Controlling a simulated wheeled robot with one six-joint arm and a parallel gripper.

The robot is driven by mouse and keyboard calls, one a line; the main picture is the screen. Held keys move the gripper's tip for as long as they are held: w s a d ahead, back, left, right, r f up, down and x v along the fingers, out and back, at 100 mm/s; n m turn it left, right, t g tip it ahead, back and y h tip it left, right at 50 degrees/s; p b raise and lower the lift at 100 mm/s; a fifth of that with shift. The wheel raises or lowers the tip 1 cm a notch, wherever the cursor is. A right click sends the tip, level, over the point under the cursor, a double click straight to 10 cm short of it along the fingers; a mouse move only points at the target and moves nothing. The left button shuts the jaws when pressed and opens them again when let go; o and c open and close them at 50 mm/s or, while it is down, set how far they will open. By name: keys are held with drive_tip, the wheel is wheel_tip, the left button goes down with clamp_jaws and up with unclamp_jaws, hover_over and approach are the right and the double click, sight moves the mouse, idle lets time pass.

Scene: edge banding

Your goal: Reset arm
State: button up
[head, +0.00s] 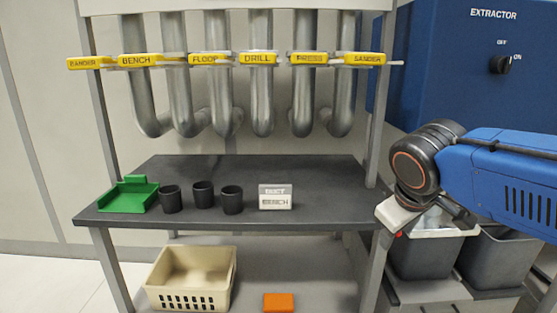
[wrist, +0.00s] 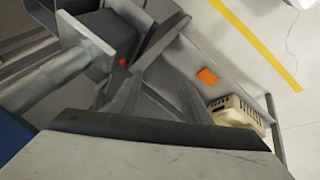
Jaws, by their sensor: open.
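My blue arm (head: 500,175) reaches in from the right in the head view, with its black wrist joint bent downward. My gripper (wrist: 157,92) shows in the wrist view as two grey fingers spread apart with nothing held between them. In the head view the pale gripper body (head: 397,214) hangs beside the right end of the workbench (head: 340,190), by the grey bins. The fingertips are not clearly seen there.
On the bench stand a green holder (head: 128,195), several black cups (head: 203,195) and a label block (head: 276,197). Below are a beige basket (head: 190,278) and an orange block (head: 278,302). Grey bins (head: 422,258) stand under my arm. Yellow-labelled ducts (head: 262,90) rise behind; a blue extractor (head: 450,70) stands right.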

drive_tip(key=s+d+f+m+y, duration=0.2)
drive_tip(key=s+f+m, duration=0.3)
drive_tip(key=s+f, duration=0.7)
drive_tip(key=shift+s+d+f+g, duration=0.35)
drive_tip(key=shift+s+d+g, duration=0.05)
drive_tip(key=shift+d, duration=0.2)
drive_tip(key=shift+a, duration=0.15)
